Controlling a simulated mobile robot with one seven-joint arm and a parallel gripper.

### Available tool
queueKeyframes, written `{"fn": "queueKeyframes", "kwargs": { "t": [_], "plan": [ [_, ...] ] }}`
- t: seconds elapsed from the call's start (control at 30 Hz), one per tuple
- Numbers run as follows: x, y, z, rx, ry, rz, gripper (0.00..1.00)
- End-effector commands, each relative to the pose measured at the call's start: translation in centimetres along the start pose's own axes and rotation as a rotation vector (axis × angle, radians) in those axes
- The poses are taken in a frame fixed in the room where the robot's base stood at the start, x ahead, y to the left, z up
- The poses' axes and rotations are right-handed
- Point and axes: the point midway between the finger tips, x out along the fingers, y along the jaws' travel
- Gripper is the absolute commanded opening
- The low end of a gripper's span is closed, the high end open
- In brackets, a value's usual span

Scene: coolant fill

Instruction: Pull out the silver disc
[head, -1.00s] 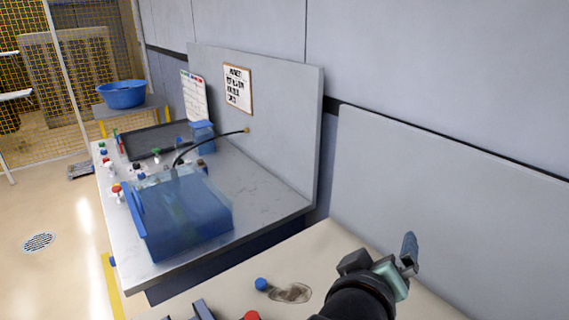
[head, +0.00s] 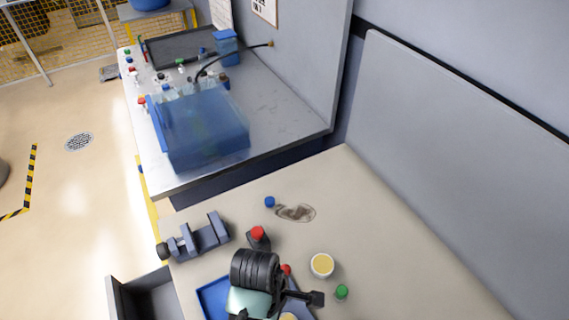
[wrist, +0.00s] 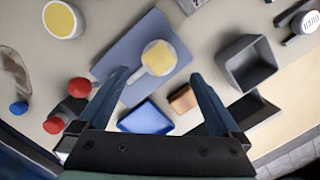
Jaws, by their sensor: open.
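I cannot make out a silver disc in either view. My gripper (wrist: 158,75) is open and empty in the wrist view, its two dark fingers apart above the bench. Whether the fingers touch anything cannot be told. In the head view my arm hides part of the bench at the bottom.
A vise (head: 203,238), a red-capped bottle (head: 258,238), a yellow-topped tub (head: 322,265) and a green cap (head: 342,292) are on the beige bench (head: 400,240). An open drawer (head: 145,295) juts out left. Dark boxes (wrist: 248,62) show in the wrist view. The bench's right side is clear.

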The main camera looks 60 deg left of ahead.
Motion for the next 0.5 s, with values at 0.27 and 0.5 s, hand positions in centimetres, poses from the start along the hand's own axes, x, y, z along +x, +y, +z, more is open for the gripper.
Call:
{"fn": "queueKeyframes", "kwargs": {
  "t": [0.27, 0.5],
  "plan": [
    [4.9, -0.1, 0.0, 0.001, 0.001, -0.001, 1.0],
    [6.9, 0.1, 0.0, 0.003, 0.001, 0.001, 1.0]
  ]
}}
